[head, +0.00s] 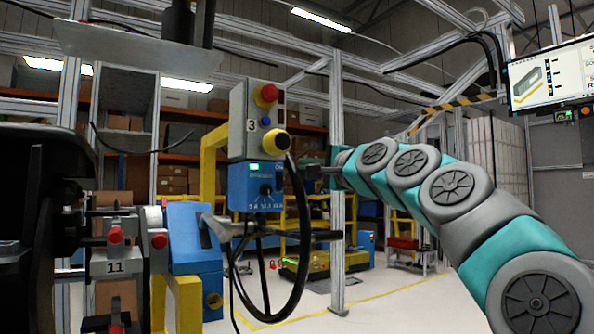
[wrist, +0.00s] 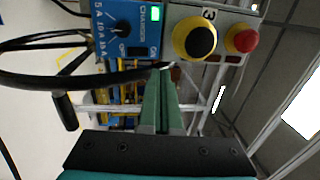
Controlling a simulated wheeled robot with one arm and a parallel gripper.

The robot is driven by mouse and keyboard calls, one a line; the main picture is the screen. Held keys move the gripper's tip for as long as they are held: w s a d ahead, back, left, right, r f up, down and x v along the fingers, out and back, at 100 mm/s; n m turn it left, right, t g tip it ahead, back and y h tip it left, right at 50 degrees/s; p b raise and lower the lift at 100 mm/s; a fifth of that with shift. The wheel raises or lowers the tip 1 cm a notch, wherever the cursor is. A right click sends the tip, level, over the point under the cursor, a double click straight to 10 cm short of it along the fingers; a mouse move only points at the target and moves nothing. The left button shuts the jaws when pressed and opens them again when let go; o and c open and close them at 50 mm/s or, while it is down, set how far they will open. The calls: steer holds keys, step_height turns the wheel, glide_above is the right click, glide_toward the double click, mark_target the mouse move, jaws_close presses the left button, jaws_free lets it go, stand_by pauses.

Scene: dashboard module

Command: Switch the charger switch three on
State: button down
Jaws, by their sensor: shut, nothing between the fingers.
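The grey station box marked 3 (head: 243,110) carries a blue charger panel (head: 240,190) below it. In the wrist view the panel (wrist: 98,30) appears turned, with a green lit display (wrist: 155,13) and a black dial (wrist: 121,27). A small dark switch (wrist: 137,51) sits between OFF and ON labels; its position is too small to tell. My gripper (head: 307,172) is to the right of the panel in the head view. In the wrist view its green fingers (wrist: 162,72) are shut and empty, with tips near the panel's ON side. Contact cannot be told.
A yellow-and-black round fitting (wrist: 195,38) and a red button (wrist: 241,37) are on the box beside the panel. A thick black cable (head: 300,240) loops down from the box and crosses near my fingertips in the wrist view.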

steer(key=s+d, duration=0.1)
steer(key=s, duration=0.1)
steer(key=s+d+r, duration=0.1)
steer(key=s, duration=0.1)
steer(key=shift+d, duration=0.4)
steer(key=shift+f, duration=0.1)
steer(key=s+a+f+n+g+h+p, duration=0.1)
steer(key=s+f+n+g+h, duration=0.2)
steer(key=f, duration=0.8)
steer(key=s+a+f+n+g, duration=0.1)
steer(key=s+f+n+g, duration=0.15)
steer(key=s+f, duration=0.55)
steer(key=s+a+f+n+g+h+p, duration=0.1)
steer(key=s+f+n+g+h, duration=0.15)
steer(key=f, duration=1.05)
steer(key=s+d+f+n+g+h, duration=0.1)
steer(key=s+d+f+g, duration=0.2)
steer(key=s+d+f, duration=0.2)
steer(key=s+d+f+n+g+h, duration=0.1)
steer(key=s+d+f, duration=0.4)
steer(key=s+f, duration=0.6)
steer(key=s+d+f+n+g+h+p, duration=0.1)
steer(key=s+d+f+g+h, duration=0.2)
steer(key=s+f, duration=0.6)
steer(key=s+d+g, duration=0.2)
steer(key=s, duration=0.1)
steer(key=shift+s+g, duration=0.25)
steer(key=shift+g, duration=0.15)
